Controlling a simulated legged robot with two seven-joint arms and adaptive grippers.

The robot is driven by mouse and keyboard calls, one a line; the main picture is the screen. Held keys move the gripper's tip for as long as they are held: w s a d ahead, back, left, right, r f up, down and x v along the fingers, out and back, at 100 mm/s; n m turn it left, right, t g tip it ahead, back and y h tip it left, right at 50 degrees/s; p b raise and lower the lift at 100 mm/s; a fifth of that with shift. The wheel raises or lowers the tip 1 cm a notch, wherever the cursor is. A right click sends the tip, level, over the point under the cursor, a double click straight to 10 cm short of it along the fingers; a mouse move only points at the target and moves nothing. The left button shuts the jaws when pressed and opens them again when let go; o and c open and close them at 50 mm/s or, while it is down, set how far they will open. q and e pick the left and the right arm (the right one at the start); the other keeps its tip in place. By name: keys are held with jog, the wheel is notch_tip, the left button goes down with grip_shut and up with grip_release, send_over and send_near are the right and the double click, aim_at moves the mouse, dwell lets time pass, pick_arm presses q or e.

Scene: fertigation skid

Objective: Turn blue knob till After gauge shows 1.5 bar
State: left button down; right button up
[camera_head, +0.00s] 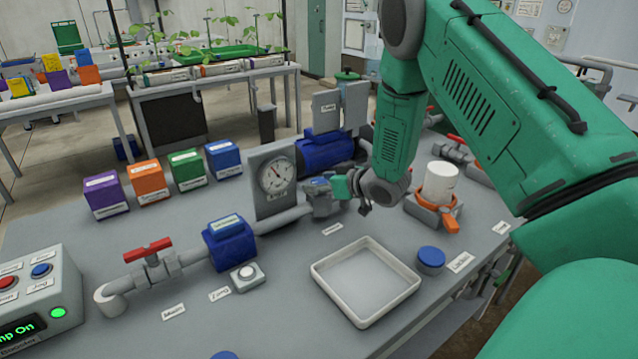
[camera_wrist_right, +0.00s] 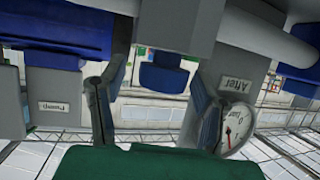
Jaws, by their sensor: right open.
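The After gauge (camera_head: 276,174) is a round white dial on a grey plate above the pipe. It also shows upside down in the right wrist view (camera_wrist_right: 236,128), with a red needle; I cannot read its value surely. The blue knob (camera_head: 320,181) sits just right of the gauge, partly hidden by my right gripper (camera_head: 326,195). In the right wrist view the blue knob (camera_wrist_right: 163,76) appears between the two spread fingers, with gaps on both sides. My right gripper is open at the knob and holds nothing. My left gripper is not in view.
A blue pump motor (camera_head: 327,150) stands behind the knob. A red-handled valve (camera_head: 148,250) and blue filter housing (camera_head: 230,244) are on the pipe to the left. The control box (camera_head: 45,300) displays "Pump On".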

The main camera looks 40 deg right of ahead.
jog(key=v, duration=1.1)
jog(key=shift+s, duration=0.4)
jog(key=shift+d, duration=0.15)
jog(key=shift+r, duration=0.2)
